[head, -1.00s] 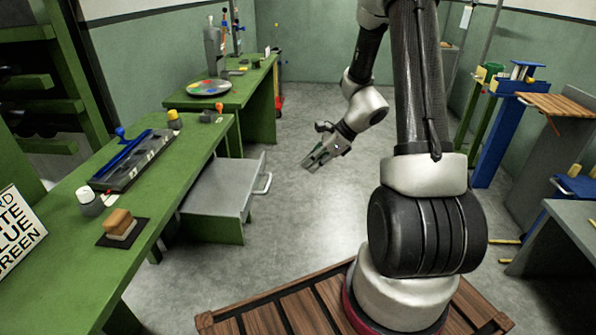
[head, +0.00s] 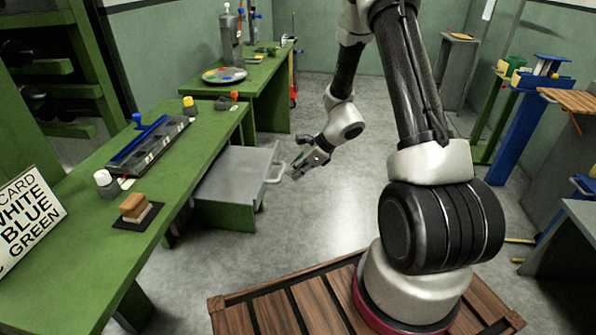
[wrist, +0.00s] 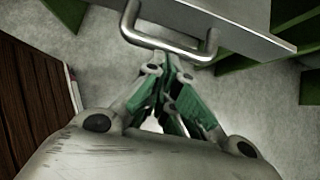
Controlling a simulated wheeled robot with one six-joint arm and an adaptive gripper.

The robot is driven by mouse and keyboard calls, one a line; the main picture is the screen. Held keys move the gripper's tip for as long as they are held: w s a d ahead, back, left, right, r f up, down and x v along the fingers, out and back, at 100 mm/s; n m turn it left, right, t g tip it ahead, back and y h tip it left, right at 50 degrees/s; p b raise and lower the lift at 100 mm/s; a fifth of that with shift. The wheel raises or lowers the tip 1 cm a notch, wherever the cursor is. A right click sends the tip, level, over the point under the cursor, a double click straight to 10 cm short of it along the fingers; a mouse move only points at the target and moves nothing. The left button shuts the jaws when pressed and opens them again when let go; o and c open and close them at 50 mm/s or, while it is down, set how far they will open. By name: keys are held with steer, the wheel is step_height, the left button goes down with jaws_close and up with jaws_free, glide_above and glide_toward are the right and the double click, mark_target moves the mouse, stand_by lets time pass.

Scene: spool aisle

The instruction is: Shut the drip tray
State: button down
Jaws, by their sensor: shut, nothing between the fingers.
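The drip tray (head: 232,177) is a grey drawer with a green underside, pulled out from under the green bench on the left. Its light metal handle (head: 275,168) is on its right-hand front. My gripper (head: 297,174) is shut and empty, just right of the handle in the head view. In the wrist view, the handle (wrist: 165,45) crosses just beyond my green-padded fingers (wrist: 175,115), and the tray's front (wrist: 235,22) is at the top. I cannot tell whether the fingers touch the handle.
The green bench (head: 95,255) holds a blue-barred rack (head: 150,145), a brush on a dark mat (head: 137,209) and small bottles. A word card (head: 28,220) stands at left. Blue and green stands (head: 535,130) are on the right. The grey floor (head: 330,215) between is clear.

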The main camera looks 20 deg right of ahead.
mark_target(233, 170)
steer(key=w+a, duration=0.3)
steer(key=a, duration=0.2)
steer(key=w+a, duration=0.3)
steer(key=a, duration=0.3)
steer(key=w+a, duration=0.3)
steer(key=a, duration=0.3)
steer(key=shift+w, duration=0.4)
steer(key=shift+d, duration=0.15)
